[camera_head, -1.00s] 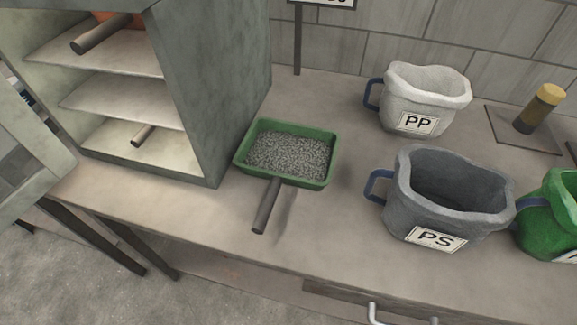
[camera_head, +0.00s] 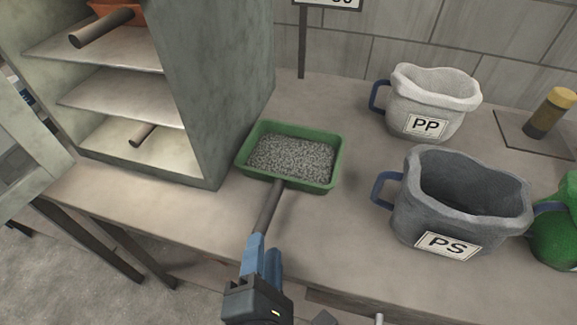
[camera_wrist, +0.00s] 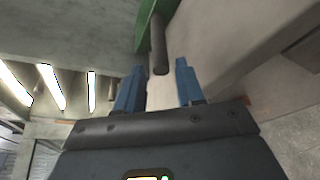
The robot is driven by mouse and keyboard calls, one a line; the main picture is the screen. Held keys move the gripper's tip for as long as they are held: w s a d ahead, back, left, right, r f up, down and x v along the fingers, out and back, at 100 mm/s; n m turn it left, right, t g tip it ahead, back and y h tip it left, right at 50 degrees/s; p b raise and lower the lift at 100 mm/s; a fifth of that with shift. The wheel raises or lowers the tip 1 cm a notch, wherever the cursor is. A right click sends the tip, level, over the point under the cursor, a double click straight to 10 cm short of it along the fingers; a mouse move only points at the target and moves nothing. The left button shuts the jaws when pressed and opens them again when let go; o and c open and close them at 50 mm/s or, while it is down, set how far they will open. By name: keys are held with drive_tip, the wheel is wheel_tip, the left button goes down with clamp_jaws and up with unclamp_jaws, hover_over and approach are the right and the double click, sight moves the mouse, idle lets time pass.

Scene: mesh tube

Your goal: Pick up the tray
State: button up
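The green tray (camera_head: 330,183) stands on the table beside the cabinet, filled with grey granules (camera_head: 290,157). Its dark round handle (camera_head: 268,207) points toward me and also shows in the wrist view (camera_wrist: 158,45). A strip of the tray's green side shows at the top of the wrist view (camera_wrist: 146,22). My gripper (camera_head: 264,246) is at the free end of the handle. In the wrist view my gripper (camera_wrist: 160,69) has its two blue fingers apart, with the handle's end at the gap between the fingertips. The fingers are not closed on it.
The open shelf cabinet (camera_head: 215,80) stands close on the left, with other handles sticking out of it. The grey PS bucket (camera_head: 420,215) and white PP bucket (camera_head: 410,105) stand to the right. Bare tabletop (camera_head: 335,235) lies between tray and PS bucket.

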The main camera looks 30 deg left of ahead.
sight(264, 230)
drive_tip(key=x, duration=0.5)
drive_tip(key=shift+a+f, duration=0.1)
drive_tip(key=shift+a, duration=0.1)
clamp_jaws()
